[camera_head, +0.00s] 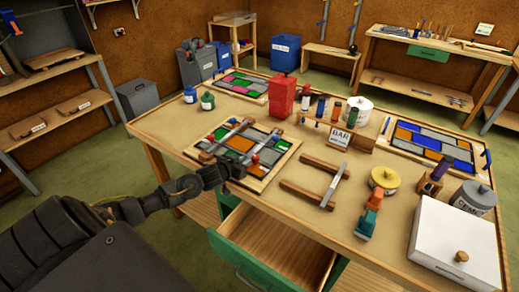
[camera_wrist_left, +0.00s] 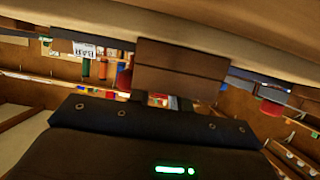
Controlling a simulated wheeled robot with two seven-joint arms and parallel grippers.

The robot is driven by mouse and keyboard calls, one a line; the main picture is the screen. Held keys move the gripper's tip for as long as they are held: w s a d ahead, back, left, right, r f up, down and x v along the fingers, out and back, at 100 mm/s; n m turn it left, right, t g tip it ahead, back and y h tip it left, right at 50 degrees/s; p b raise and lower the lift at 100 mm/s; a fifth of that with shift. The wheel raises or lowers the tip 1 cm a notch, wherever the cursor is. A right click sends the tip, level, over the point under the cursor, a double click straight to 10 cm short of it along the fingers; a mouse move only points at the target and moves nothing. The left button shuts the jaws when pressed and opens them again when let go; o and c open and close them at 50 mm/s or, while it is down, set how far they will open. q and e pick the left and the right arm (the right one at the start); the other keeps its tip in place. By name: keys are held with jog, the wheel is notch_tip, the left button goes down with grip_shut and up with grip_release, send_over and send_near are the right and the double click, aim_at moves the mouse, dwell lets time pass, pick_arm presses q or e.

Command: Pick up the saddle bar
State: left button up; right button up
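A thin grey metal bar (camera_head: 335,187), which looks like the saddle bar, lies across the right ends of two wooden rests (camera_head: 300,192) on the workbench. My left gripper (camera_head: 233,172) is at the near right corner of the wood-framed leaded panel (camera_head: 280,146), left of the rests and apart from the bar. A brown block-like surface (camera_wrist_left: 182,60) fills the middle of the left wrist view, in front of the dark gripper; I cannot tell what it is or whether the fingers are closed. My right gripper is not in view.
A sign reading BAR (camera_head: 341,138) stands behind the rests.

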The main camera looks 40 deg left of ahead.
pick_arm(q)
grip_shut()
jog(key=shift+r, duration=0.1)
jog(key=shift+r, duration=0.1)
